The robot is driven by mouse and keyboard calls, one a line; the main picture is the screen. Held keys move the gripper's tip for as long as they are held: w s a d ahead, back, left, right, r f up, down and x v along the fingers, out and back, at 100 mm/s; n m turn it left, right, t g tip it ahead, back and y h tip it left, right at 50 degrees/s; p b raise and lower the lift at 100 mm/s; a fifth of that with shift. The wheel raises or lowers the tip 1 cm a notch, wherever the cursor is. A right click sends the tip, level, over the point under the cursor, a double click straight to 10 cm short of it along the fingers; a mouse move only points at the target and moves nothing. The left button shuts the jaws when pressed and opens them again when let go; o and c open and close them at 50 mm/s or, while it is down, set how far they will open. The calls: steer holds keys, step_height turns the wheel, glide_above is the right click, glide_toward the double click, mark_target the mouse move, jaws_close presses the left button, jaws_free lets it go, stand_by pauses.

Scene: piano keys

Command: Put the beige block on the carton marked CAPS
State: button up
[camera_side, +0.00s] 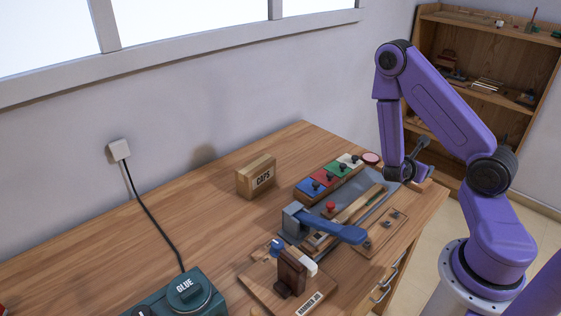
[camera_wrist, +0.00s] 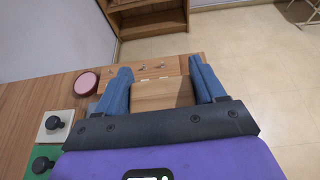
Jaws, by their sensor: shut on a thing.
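The carton marked CAPS (camera_side: 256,178) is a tan box standing on the desk near the wall, left of the coloured tiles. My gripper (camera_side: 418,168) is at the desk's far right corner, well to the right of the carton. In the wrist view my gripper (camera_wrist: 162,90) has its blue fingers on either side of the beige block (camera_wrist: 160,95), shut on it. The block's wood tone is close to the desk's. In the side view the block is small and partly hidden by the fingers. The carton is out of the wrist view.
A round red pad (camera_side: 371,158) is near my gripper. A brown stand (camera_side: 290,272) and green GLUE unit (camera_side: 185,290) are in front. Desk left of the carton is clear.

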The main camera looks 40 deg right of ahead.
steer(key=w+a+r+n+t+y, duration=0.1)
steer(key=w+a+r+n+t, duration=0.2)
steer(key=w+a, duration=0.5)
steer(key=w+a+r+n+t+y, duration=0.1)
steer(key=w+a+r+n+t, duration=0.1)
steer(key=w+a+n+t, duration=0.5)
steer(key=w+a+r+n+t+y, duration=0.1)
steer(key=w+a+r+n+y, duration=0.15)
steer(key=w+a+r, duration=0.4)
steer(key=w+a+r+n+t+y, duration=0.1)
steer(key=w+a+y, duration=0.3)
steer(key=a, duration=0.5)
glide_above(254, 161)
steer(key=shift+m+h, duration=0.25)
steer(key=f, duration=0.9)
steer(key=shift+s+f, duration=0.1)
steer(key=shift+s, duration=0.2)
steer(key=shift+w+f, duration=0.2)
steer(key=shift+f, duration=1.6)
steer(key=shift+f, duration=0.1)
